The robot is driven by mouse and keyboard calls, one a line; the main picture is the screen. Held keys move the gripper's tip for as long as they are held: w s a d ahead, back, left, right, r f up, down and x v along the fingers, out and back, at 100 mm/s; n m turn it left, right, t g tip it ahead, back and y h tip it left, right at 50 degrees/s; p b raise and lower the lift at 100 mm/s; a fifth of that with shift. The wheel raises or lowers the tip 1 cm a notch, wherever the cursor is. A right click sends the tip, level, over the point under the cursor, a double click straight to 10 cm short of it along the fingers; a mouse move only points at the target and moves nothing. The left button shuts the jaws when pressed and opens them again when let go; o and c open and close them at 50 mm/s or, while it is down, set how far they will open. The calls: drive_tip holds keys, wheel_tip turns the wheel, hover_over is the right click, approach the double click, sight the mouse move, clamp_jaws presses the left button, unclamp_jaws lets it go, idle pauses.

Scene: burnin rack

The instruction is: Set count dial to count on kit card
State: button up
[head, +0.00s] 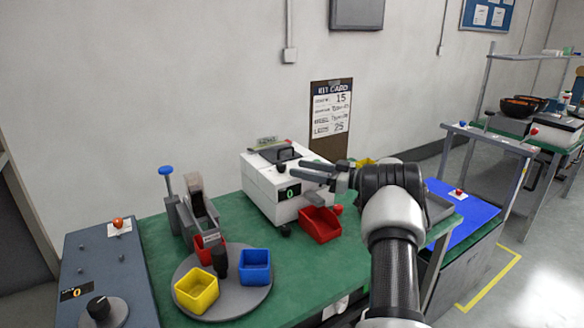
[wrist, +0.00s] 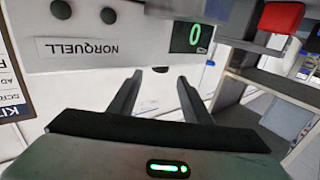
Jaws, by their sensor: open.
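The kit card (head: 331,108) is on the wall behind the bench; 15 shows on its top line and 25 on its bottom line, and the other lines are too small to read surely. A white machine (head: 262,190) has a green display (head: 289,192) reading 0. In the wrist view its face is upside down, with a NORQUELL label, the display (wrist: 190,37) and two black knobs (wrist: 108,15). A large black dial (head: 98,308) sits on the console at lower left, beside another small display (head: 76,293). My gripper (head: 298,170) is open and empty at the white machine's right front; its fingers (wrist: 160,88) are apart.
Yellow (head: 197,291) and blue (head: 254,266) bins stand on a round grey tray. A red bin (head: 320,226) sits below my gripper. A blue-topped lever (head: 167,185) rises at left. Green bench surface (head: 285,275) is clear at the front.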

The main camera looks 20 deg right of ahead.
sight(279, 168)
drive_tip(key=v, duration=1.2)
drive_tip(key=shift+d, duration=0.15)
drive_tip(key=shift+o, duration=0.2)
drive_tip(key=shift+s+r, duration=0.1)
